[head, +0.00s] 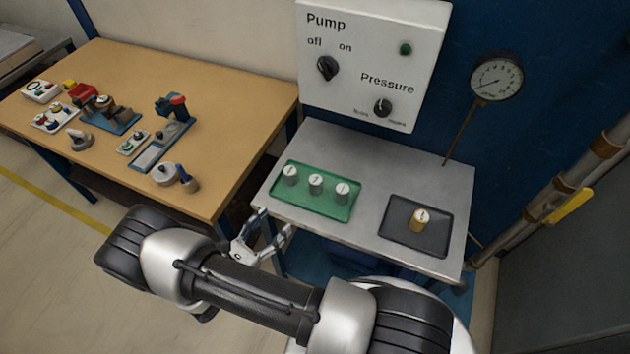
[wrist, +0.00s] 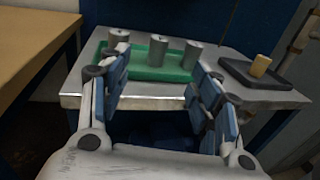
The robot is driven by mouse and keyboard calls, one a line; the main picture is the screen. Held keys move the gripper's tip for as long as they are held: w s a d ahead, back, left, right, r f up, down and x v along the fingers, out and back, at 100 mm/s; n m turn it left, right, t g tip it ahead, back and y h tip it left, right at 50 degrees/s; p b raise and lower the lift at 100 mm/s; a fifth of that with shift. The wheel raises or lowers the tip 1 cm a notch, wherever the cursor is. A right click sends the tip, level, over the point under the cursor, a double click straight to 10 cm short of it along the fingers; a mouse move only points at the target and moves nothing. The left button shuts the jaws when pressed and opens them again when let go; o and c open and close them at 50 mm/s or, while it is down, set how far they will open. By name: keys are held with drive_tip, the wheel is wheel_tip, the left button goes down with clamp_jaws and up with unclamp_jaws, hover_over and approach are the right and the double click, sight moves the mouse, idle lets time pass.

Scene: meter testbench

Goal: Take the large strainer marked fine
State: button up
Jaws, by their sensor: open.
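Three grey cylinders, left (head: 290,176), middle (head: 315,184) and right (head: 341,192), stand upright in a green tray (head: 325,210) on the metal bench. Each has a white top with a dark mark too small to read. A brass-coloured cylinder (head: 418,221) with a white top stands in a black tray (head: 440,240). I cannot tell which, if any, is the large strainer marked fine. My gripper (head: 276,224) is open and empty in front of the bench's front left edge. In the wrist view, the green tray (wrist: 160,74) lies beyond my open fingers (wrist: 160,75).
The metal bench (head: 375,160) has bare room between and behind the trays. A Pump and Pressure panel (head: 375,60) and a gauge (head: 496,78) stand behind. A wooden table (head: 230,90) at left holds several small fixtures and parts.

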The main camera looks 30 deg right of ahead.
drive_tip(key=b, duration=0.1)
approach(312, 185)
drive_tip(key=shift+n+t, duration=0.3)
drive_tip(key=x, duration=0.4)
drive_tip(key=shift+w+d+r, duration=0.1)
drive_tip(key=shift+w+d, duration=0.05)
drive_tip(key=shift+w, duration=0.2)
drive_tip(key=x, duration=0.1)
drive_tip(key=b+x, duration=0.1)
drive_tip(key=x, duration=0.2)
drive_tip(key=shift+s+d+f, duration=0.2)
drive_tip(key=shift+s+d, duration=0.05)
drive_tip(key=shift+w+d, duration=0.2)
drive_tip(key=shift+d, duration=0.2)
drive_tip(key=shift+c, duration=0.6)
drive_tip(key=c, duration=1.1)
